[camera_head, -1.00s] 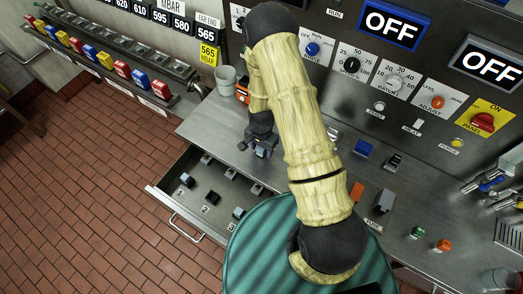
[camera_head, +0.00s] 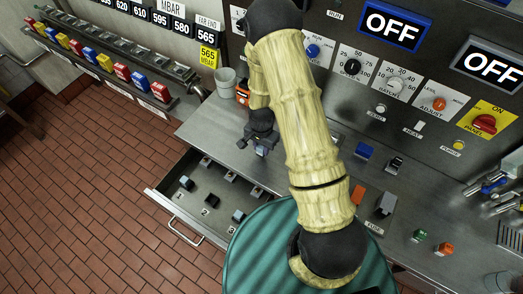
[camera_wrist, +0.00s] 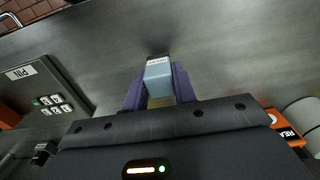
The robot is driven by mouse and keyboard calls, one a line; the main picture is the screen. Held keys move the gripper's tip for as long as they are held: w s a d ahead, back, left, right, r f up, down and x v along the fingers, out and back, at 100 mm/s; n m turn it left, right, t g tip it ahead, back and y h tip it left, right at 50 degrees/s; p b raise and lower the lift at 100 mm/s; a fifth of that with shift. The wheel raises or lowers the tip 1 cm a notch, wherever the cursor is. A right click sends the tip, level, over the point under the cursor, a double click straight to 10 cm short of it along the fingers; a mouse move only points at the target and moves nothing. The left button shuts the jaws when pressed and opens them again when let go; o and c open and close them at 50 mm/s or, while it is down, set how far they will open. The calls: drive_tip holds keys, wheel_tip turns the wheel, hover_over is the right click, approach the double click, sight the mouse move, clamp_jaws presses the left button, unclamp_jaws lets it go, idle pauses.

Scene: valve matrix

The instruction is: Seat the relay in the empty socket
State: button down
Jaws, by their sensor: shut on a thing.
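My gripper (camera_head: 258,147) hangs over the steel counter, behind the open drawer. In the wrist view its purple-grey fingers (camera_wrist: 160,90) are shut on a pale blue block, the relay (camera_wrist: 158,77), with a white label at its far end. The relay is held clear of the drawer; its underside is hidden.
A grey cup (camera_head: 226,79) and an orange device (camera_head: 242,93) stand at the counter's back left. A PIN keypad panel (camera_wrist: 45,90) shows in the wrist view.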

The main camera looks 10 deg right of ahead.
wheel_tip(320, 180, up, 8)
drive_tip(key=shift+f+b, duration=0.25)
drive_tip(key=shift+b, duration=0.7)
